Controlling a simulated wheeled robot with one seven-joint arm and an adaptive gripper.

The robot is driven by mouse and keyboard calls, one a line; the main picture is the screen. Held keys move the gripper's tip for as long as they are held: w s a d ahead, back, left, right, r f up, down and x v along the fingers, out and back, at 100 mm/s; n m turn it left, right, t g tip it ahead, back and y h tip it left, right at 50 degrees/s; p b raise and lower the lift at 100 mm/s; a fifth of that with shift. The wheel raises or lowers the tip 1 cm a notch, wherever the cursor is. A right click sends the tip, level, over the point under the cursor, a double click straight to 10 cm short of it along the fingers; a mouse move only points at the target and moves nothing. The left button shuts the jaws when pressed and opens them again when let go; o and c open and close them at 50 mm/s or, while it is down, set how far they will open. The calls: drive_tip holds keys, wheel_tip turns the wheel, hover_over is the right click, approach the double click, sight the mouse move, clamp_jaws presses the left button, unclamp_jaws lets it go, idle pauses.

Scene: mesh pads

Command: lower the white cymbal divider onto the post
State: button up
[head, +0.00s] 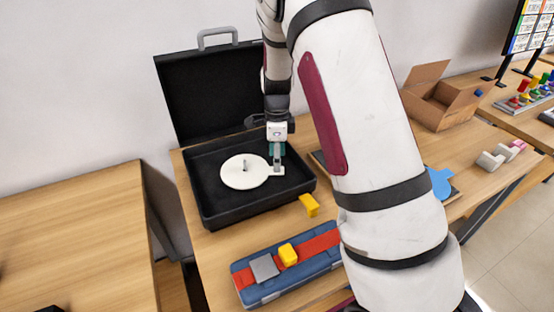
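The white cymbal divider (238,180) is a flat round disc with a tab on its right side, inside the open black case (215,219). A short grey post (246,163) shows at the middle of the disc, at its hole. I cannot tell whether the disc rests on the case floor or is a little above it. My gripper (277,166) points down at the tab, its narrow fingers together on it. The contact is small in this view.
The case lid (205,95) stands open behind. A yellow block (310,204) lies right of the case. A blue and red case (327,262) with grey and yellow blocks lies in front. A cardboard box (437,112) stands at the back right. My arm hides part of the table.

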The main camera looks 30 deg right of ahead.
wheel_tip(320, 180, up, 11)
drive_tip(key=shift+f, duration=0.15)
idle(0.7)
drive_tip(key=s+a+r+n+t+y, duration=0.1)
drive_tip(key=s+a+r+n, duration=0.2)
drive_tip(key=s+r+n, duration=0.4)
drive_tip(key=s+a+r+n+t, duration=0.1)
drive_tip(key=s+a+r+n, duration=0.2)
drive_tip(key=s+r+n, duration=0.4)
drive_tip(key=s+a+n+t+h, duration=0.1)
drive_tip(key=s+a+n+t, duration=0.1)
drive_tip(key=s+n, duration=0.7)
drive_tip(key=s, duration=0.7)
drive_tip(key=shift+s+f, duration=0.25)
drive_tip(key=shift+s, duration=0.15)
